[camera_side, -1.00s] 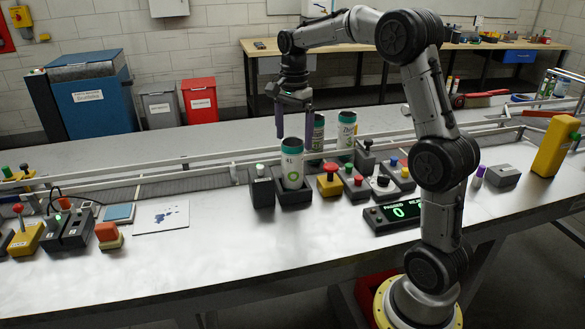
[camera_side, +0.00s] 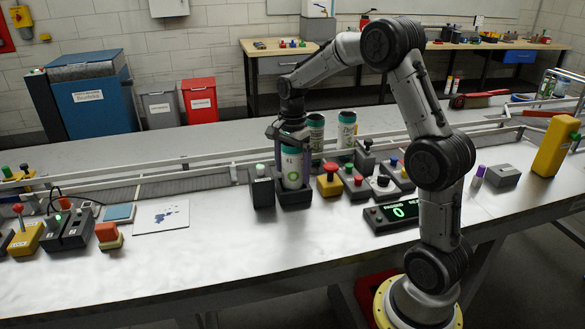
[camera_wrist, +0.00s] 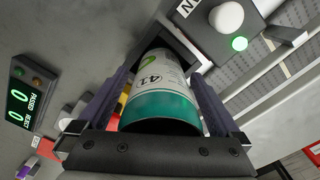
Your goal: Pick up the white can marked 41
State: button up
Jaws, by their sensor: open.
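The white can (camera_side: 292,170) with a green-teal top stands upright in a dark square holder (camera_side: 294,197) on the bench. In the wrist view the can (camera_wrist: 155,82) shows the marking 41. My gripper (camera_side: 291,147) is lowered over it, its fingers on either side of the can. The gripper (camera_wrist: 157,100) in the wrist view is open, with the can between its fingers. The lower part of the can is hidden in the holder.
Two more cans stand just behind, one dark green (camera_side: 316,130) and one white and green (camera_side: 347,130). A dark button box (camera_side: 261,186) is close on the left, a yellow box with a red button (camera_side: 329,182) on the right. A conveyor rail runs behind.

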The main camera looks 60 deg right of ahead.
jog(key=shift+c, duration=0.2)
jog(key=c, duration=1.4)
jog(key=shift+r, duration=0.1)
jog(key=shift+r, duration=0.1)
